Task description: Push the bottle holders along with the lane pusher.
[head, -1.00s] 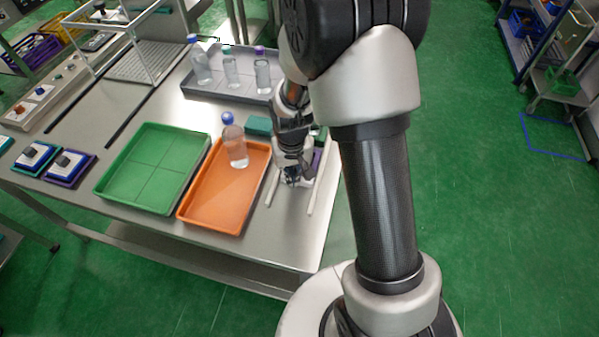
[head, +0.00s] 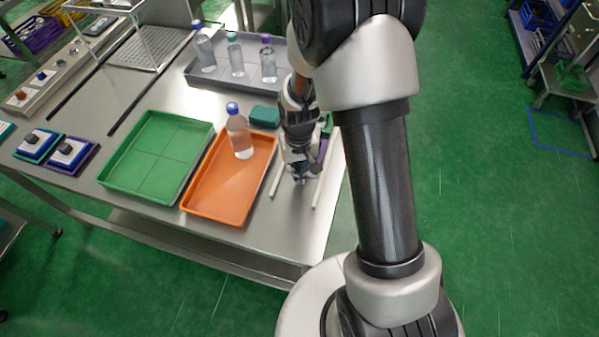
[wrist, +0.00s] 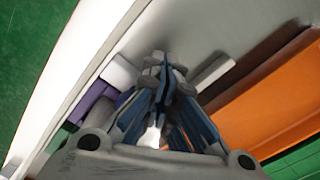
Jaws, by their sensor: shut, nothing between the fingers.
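Two pale rails, left (head: 279,178) and right (head: 322,182), form a lane near the table's right edge. My gripper (head: 299,175) points down between them with its fingers shut and nothing gripped. In the wrist view its fingertips (wrist: 160,68) are together at a light grey crosspiece (wrist: 120,73), apparently the lane pusher; whether they touch cannot be told. A purple block (wrist: 92,102), apparently a bottle holder, lies beside the fingers and also shows behind my gripper in the head view (head: 321,152). A green block (head: 327,122) is partly hidden farther back.
An orange tray (head: 205,207) with an upright blue-capped bottle (head: 239,137) stands left of the lane. A green tray (head: 130,185) lies beyond it. A grey tray (head: 205,80) holds capped bottles at the back.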

